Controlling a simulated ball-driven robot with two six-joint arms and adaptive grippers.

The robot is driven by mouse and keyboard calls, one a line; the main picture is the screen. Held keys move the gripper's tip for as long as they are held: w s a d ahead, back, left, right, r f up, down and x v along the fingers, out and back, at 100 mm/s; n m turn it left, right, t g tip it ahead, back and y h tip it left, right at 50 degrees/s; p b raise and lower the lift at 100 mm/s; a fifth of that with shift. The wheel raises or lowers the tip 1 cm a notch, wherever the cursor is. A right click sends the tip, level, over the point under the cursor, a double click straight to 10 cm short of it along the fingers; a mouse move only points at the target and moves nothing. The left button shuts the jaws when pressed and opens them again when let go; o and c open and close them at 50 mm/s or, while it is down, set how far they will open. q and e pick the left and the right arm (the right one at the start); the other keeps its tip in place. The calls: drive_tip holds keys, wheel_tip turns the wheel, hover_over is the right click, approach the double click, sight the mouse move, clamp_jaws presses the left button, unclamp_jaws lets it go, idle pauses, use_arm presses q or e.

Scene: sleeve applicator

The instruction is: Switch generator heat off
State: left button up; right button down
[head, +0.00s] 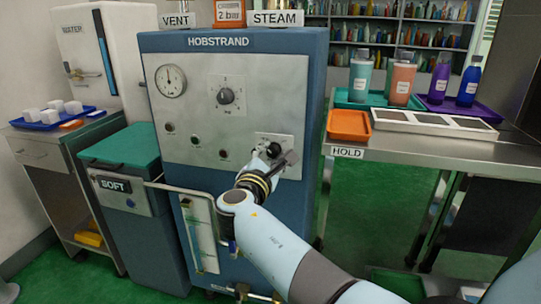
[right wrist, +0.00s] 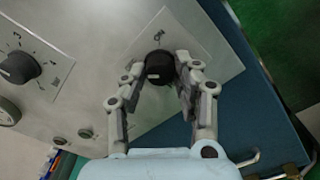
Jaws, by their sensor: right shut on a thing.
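The generator is a blue cabinet with a steel front panel (head: 185,110) marked HOBSTRAND. At the panel's lower right is a small plate (head: 287,139) with a black rotary knob, mostly hidden by my gripper in the head view. The right wrist view shows the knob (right wrist: 158,67) between my fingers, with a pale mark on its face. My right gripper (head: 273,155) is shut on this knob; it also shows in the right wrist view (right wrist: 160,80). The plate's lettering is too small to read. My left gripper is not in view.
A larger dial knob (head: 227,96) and a pressure gauge (head: 171,81) sit higher on the panel, above several small lamps. A grey SOFT box with a green lid (head: 119,146) stands left. A steel table (head: 420,148) at right holds bottles and trays.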

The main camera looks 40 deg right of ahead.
sight(274, 110)
drive_tip(key=shift+f, duration=0.15)
drive_tip(key=c, duration=1)
unclamp_jaws()
wheel_tip(274, 110, up, 10)
drive_tip(key=shift+r, duration=0.1)
